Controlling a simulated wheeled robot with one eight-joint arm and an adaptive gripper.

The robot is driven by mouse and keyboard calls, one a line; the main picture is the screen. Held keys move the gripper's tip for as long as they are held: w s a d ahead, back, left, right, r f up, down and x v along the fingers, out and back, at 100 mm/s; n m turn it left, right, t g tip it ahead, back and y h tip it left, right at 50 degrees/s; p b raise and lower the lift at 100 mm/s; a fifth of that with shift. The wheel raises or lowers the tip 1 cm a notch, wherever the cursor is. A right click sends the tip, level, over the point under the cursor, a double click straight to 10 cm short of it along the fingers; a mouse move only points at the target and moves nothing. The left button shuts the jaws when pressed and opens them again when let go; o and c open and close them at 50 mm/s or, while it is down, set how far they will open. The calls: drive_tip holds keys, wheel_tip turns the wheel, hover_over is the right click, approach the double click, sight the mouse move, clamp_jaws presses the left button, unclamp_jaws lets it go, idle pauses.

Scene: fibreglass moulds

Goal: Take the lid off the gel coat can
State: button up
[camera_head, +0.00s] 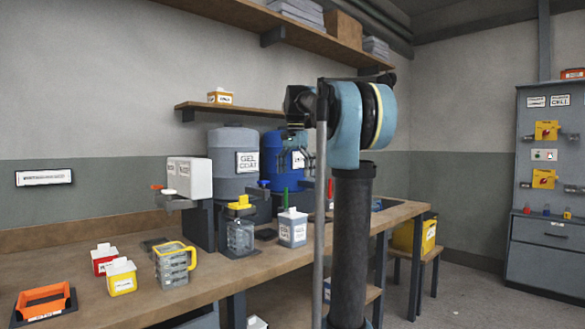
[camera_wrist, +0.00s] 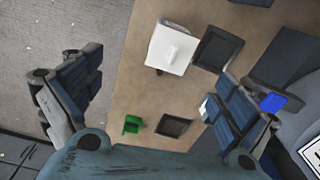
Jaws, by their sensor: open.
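A grey drum labelled GEL COAT (camera_head: 225,165) stands at the back of the workbench. A smaller square grey can (camera_head: 292,232) with a pale lid stands nearer the bench edge; I cannot read its label. A square white lid with a raised grip (camera_wrist: 172,50) shows from above in the wrist view, seemingly the small can's, and looks seated. My gripper (camera_head: 303,150) is above the bench near the blue drum, partly hidden by my arm.
A blue drum (camera_head: 272,150) stands beside the grey drum. A clear jar with a yellow top (camera_head: 240,234), a yellow-handled container (camera_head: 172,262) and small boxes (camera_head: 121,277) occupy the bench. Dark trays (camera_wrist: 217,48) lie near the white lid. A shelf (camera_head: 250,107) hangs above.

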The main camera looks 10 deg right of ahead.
wheel_tip(320, 180, up, 3)
drive_tip(key=m, duration=0.1)
hover_over(293, 212)
drive_tip(key=f, duration=1.7)
drive_tip(key=shift+w+f, duration=0.3)
drive_tip(key=shift+w, duration=0.1)
drive_tip(key=shift+s, duration=0.1)
drive_tip(key=c, duration=1.4)
drive_tip(key=shift+c, duration=0.2)
drive_tip(key=shift+r, duration=0.3)
clamp_jaws()
drive_tip(key=shift+r, duration=0.45)
drive_tip(key=shift+r, duration=1.8)
